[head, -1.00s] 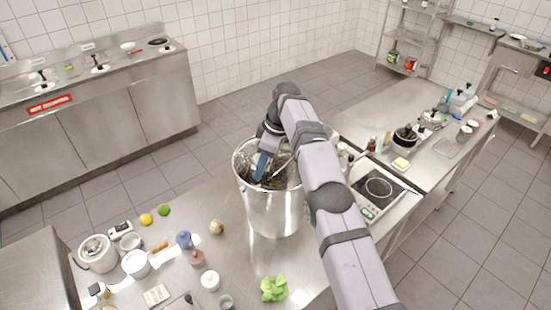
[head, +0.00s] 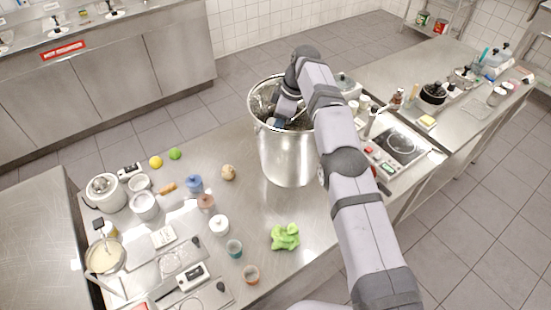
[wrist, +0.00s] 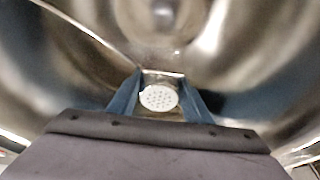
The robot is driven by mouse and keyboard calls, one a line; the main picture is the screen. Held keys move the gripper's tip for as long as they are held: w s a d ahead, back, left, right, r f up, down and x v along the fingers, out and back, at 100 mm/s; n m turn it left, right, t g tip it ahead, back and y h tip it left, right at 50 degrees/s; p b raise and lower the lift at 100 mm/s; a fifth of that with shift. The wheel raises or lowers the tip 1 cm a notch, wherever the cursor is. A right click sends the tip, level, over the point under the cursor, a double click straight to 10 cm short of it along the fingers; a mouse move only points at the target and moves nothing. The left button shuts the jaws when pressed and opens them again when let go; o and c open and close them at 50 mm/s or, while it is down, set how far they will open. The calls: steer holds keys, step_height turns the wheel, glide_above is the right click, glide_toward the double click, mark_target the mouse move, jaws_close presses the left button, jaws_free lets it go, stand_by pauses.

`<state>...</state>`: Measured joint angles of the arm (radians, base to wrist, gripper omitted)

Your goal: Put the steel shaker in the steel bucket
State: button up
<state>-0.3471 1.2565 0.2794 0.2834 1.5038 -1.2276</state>
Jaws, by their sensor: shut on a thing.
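The steel bucket (head: 287,158) is a tall, shiny open pot standing on the steel worktop. My gripper (head: 279,122) reaches down through its mouth, with the blue fingers partly below the rim. In the wrist view my gripper (wrist: 160,92) is shut on the steel shaker (wrist: 159,97), whose pale round perforated top shows between the fingers. The bucket's curved, reflective inner wall (wrist: 255,60) surrounds it. In the head view the shaker is not clearly visible. I cannot tell whether it touches the bucket's bottom.
A green crumpled item (head: 285,237), a brown round item (head: 228,172) and several jars and cups stand left and in front of the bucket. A hotplate (head: 400,145) is to the right. A lidded pot (head: 347,86) stands behind my arm.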

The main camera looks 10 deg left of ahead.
step_height(320, 180, down, 3)
steer(key=shift+r+b, duration=0.15)
steer(key=shift+b, duration=0.4)
steer(key=shift+f+p, duration=1.1)
steer(key=shift+f, duration=2.6)
steer(key=shift+f, duration=0.15)
steer(key=o, duration=1)
steer(key=shift+c, duration=0.2)
steer(key=shift+b+v, duration=1.15)
steer(key=shift+v, duration=5)
